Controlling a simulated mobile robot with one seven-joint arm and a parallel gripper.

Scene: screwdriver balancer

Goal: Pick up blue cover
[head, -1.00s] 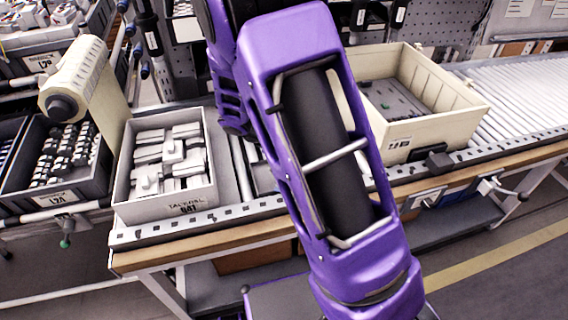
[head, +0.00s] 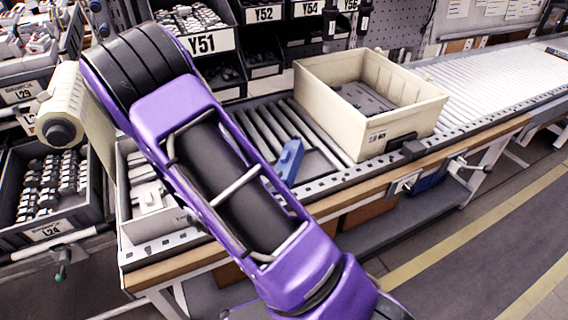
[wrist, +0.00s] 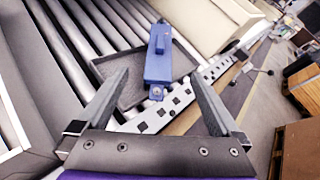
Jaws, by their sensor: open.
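The blue cover (head: 289,160) is a narrow blue piece at the conveyor section between the grey bin and the beige crate. My arm partly covers its lower left side in the head view. In the wrist view the blue cover (wrist: 158,58) lies over a dark flat tray (wrist: 128,82), with its long side pointing away from me. My gripper (wrist: 157,76) is open and empty, its two fingers spread to the left and right of the cover's line. The cover appears ahead of the fingers; the exact gap cannot be told. The gripper is hidden in the head view.
A beige crate (head: 430,112) stands right of the cover, and a light grey bin (head: 150,228) of white parts stands left. The perforated metal rail (wrist: 152,120) runs along the conveyor's front edge. Empty rollers (head: 490,75) lie beyond the crate.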

